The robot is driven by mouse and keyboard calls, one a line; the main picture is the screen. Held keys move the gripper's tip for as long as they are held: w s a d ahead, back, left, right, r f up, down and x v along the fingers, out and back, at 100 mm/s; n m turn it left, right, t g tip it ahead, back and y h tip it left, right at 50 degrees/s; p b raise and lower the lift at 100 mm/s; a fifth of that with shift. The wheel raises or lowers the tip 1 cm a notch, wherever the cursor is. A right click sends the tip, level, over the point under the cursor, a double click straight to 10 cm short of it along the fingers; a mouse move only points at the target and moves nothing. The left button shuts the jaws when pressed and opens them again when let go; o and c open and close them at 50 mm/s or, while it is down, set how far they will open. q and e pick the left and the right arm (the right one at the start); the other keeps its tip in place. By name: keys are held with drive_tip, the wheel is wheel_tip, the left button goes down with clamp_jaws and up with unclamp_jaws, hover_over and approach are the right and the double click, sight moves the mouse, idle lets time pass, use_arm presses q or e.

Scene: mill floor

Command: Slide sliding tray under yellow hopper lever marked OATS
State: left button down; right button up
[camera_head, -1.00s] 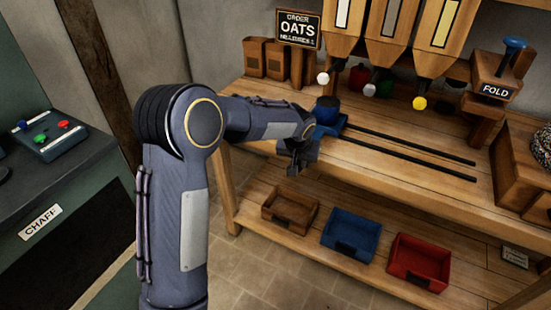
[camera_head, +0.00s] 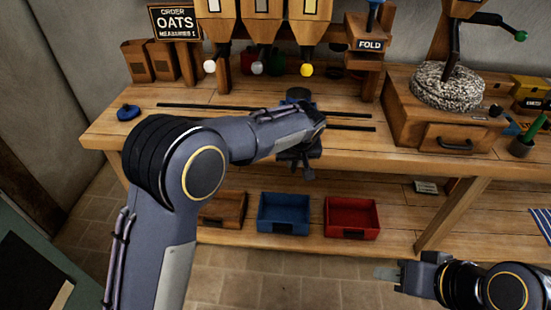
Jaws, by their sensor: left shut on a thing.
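The yellow lever knob (camera_head: 307,70) hangs below the right hopper (camera_head: 311,22), which has a yellow strip. A dark round cup (camera_head: 297,95) shows just above my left wrist, in front of the yellow knob and slightly left of it. The sliding tray beneath it is mostly hidden by my arm. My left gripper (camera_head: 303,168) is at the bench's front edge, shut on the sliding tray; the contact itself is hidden. My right gripper (camera_head: 388,272) is low at the right, away from the bench; its finger opening is unclear.
Two dark rails (camera_head: 220,107) run along the bench. An OATS order sign (camera_head: 175,22) stands at the left, a FOLD post (camera_head: 369,45) right of the hoppers. A blue knobbed piece (camera_head: 128,112) lies at the left end. Brown, blue (camera_head: 284,212) and red (camera_head: 351,217) bins sit below.

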use_arm(q)
drive_tip(key=shift+d, duration=0.85)
drive_tip(key=c, duration=1.4)
unclamp_jaws()
drive_tip(key=shift+c, duration=0.2)
drive_tip(key=shift+s+r, duration=0.1)
drive_tip(key=shift+r, duration=0.05)
drive_tip(key=v, duration=0.7)
drive_tip(key=shift+r, duration=0.25)
drive_tip(key=shift+s, duration=0.15)
